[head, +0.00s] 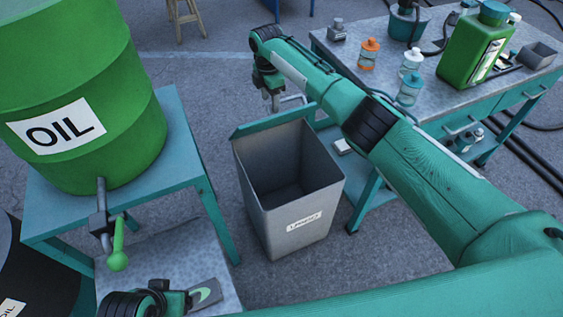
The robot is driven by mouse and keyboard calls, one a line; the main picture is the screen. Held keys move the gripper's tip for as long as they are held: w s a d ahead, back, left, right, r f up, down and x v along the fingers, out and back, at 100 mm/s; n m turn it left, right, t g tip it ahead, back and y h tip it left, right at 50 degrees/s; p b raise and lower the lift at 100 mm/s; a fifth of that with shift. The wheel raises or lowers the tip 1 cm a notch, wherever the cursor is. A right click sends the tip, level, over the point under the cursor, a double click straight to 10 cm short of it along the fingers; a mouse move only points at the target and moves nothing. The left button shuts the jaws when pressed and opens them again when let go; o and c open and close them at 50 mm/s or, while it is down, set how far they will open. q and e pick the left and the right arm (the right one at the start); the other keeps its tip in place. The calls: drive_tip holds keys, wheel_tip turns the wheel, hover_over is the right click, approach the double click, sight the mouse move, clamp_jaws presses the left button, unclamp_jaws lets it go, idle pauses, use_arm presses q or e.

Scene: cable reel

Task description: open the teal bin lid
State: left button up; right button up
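The grey bin (294,215) stands on the floor in the middle, with a white label on its front. Its mouth is uncovered and I see into its dark inside, which looks empty. The teal lid (268,124) is raised along the far rim and shows as a narrow strip, nearly edge-on. A pale bar, perhaps the lid's handle (293,99), sticks up behind it. My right gripper (273,102) points down just behind the lid, close to this bar. Contact and finger gap are unclear.
A green oil drum (75,75) with a tap stands on a teal stand (185,125) at left. A metal-topped workbench (340,50) at right carries bottles and a green jug (473,50). A stool (186,20) stands behind. Floor is clear around the bin's front.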

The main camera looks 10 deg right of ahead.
drive_tip(key=o, duration=0.6)
drive_tip(key=shift+s+a+r, duration=0.15)
drive_tip(key=shift+a+r, duration=0.05)
drive_tip(key=shift+a, duration=0.4)
drive_tip(key=shift+s+a+r, duration=0.15)
drive_tip(key=shift+a+r, duration=0.05)
drive_tip(key=shift+a, duration=0.4)
drive_tip(key=shift+s+a+r, duration=0.2)
drive_tip(key=shift+s+a, duration=0.05)
drive_tip(key=shift+a, duration=0.15)
drive_tip(key=shift+w+d+f, duration=0.25)
drive_tip(key=shift+d+f, duration=0.05)
drive_tip(key=shift+d, duration=0.1)
drive_tip(key=shift+s+r, duration=0.15)
drive_tip(key=shift+r, duration=0.15)
use_arm(q)
wheel_tip(320, 180, up, 7)
drive_tip(key=p, duration=0.6)
drive_tip(key=shift+s+a+f, duration=0.2)
drive_tip(key=shift+s+a, duration=0.1)
drive_tip(key=shift+a, duration=0.05)
use_arm(e)
wheel_tip(320, 180, up, 7)
drive_tip(key=shift+d+f, duration=0.1)
drive_tip(key=shift+f, duration=0.1)
drive_tip(key=shift+f, duration=0.1)
